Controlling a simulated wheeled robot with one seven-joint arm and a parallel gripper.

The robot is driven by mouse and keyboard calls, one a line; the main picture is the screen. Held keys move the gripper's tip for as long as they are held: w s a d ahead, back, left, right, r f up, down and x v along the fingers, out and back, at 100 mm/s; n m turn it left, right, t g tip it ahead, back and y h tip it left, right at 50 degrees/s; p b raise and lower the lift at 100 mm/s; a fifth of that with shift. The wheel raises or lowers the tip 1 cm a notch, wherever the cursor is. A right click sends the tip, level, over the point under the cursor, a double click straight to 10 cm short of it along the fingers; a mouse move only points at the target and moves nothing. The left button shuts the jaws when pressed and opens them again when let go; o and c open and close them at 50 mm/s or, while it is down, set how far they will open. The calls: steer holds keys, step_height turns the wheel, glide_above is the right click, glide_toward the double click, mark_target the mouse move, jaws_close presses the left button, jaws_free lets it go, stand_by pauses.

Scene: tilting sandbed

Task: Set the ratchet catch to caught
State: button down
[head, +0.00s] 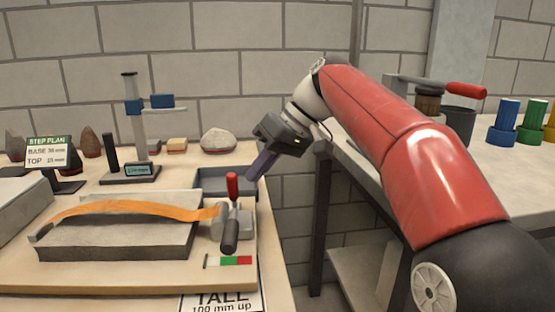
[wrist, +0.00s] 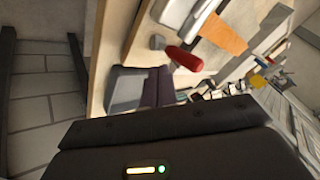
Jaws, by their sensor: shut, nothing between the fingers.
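The ratchet (head: 222,216) is a grey metal drum at the right end of an orange strap (head: 140,209) on a beige board. A red-handled lever (head: 232,187) stands upright on it, and a black handle (head: 230,237) hangs towards the front. I cannot tell for sure which one is the catch. The red lever also shows in the wrist view (wrist: 184,59). My gripper (head: 258,167) is shut and empty, just right of and slightly above the red lever, apart from it. Its purple fingers show in the wrist view (wrist: 157,86).
A grey tray (head: 212,181) lies behind the ratchet. A white-green-red strip (head: 229,261) is on the board in front. A post stand (head: 131,120) and stones are at the back left. A gap separates this table from the right bench (head: 380,140).

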mark_target(237, 191)
steer(key=shift+s+a+f, duration=0.15)
steer(key=shift+s+a, duration=0.45)
steer(key=shift+a, duration=0.05)
steer(key=shift+s+a+f+t+b, duration=0.1)
steer(key=shift+s+f+t+b, duration=0.3)
steer(key=shift+b, duration=0.85)
steer(key=shift+s+n+t+b, duration=0.3)
steer(key=shift+s+t+b, duration=0.15)
steer(key=shift+b, duration=0.5)
steer(key=shift+s+r+y, duration=0.1)
steer(key=shift+s+y, duration=0.1)
steer(key=shift+y, duration=0.1)
steer(key=shift+a, duration=0.1)
steer(key=shift+w, duration=0.1)
